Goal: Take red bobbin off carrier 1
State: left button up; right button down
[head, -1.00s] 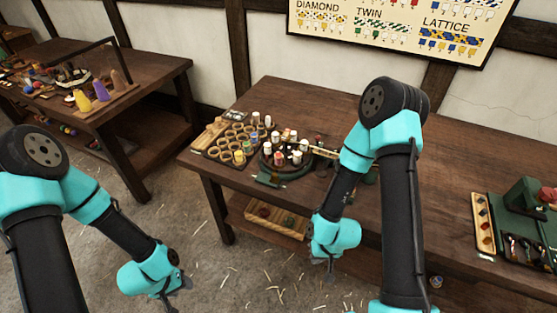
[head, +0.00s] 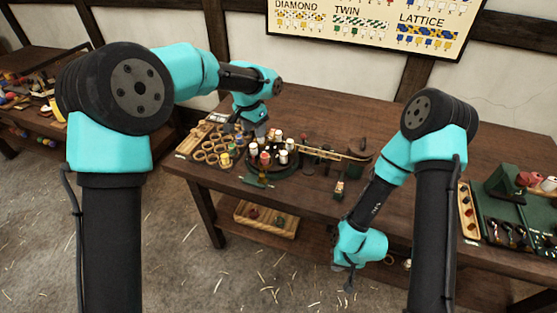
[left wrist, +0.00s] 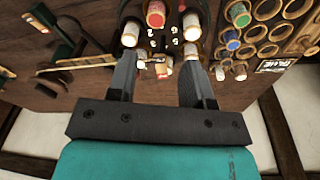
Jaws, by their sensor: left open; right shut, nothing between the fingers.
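A round dark green braiding stand (head: 258,181) carries several white bobbins, with a red-topped bobbin (head: 265,158) at its near side. In the left wrist view a red-topped bobbin (left wrist: 156,14) stands at the top, past my fingertips. My left gripper (left wrist: 160,56) is open above the back of the stand, with a small white-and-red piece (left wrist: 163,69) showing between its fingers; I cannot tell if it is a bobbin. My right gripper (head: 349,281) is shut and empty, low in front of the table's front edge.
A rack of wooden rings (head: 212,150) holding a few coloured bobbins is left of the stand. A wooden arm (head: 320,152) reaches right from the stand. A green tray (head: 500,215) lies at the table's right. The back middle of the table (head: 340,110) is clear.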

pick_arm(q)
jog(key=r, duration=0.1)
jog(key=d+r, duration=0.1)
jog(key=r, duration=0.1)
jog(key=shift+w+d, duration=0.1)
jog(key=shift+d, duration=0.2)
send_near(265, 156)
jog(key=f, duration=0.3)
jog(key=d+f, duration=0.1)
jog(key=f, duration=0.1)
jog(key=shift+w+f, duration=0.15)
jog(key=shift+w, duration=0.15)
jog(key=shift+f, duration=0.1)
notch_tip(265, 156, down, 5)
jog(key=shift+w, duration=0.2)
dwell(0.4)
jog(key=c, duration=0.7)
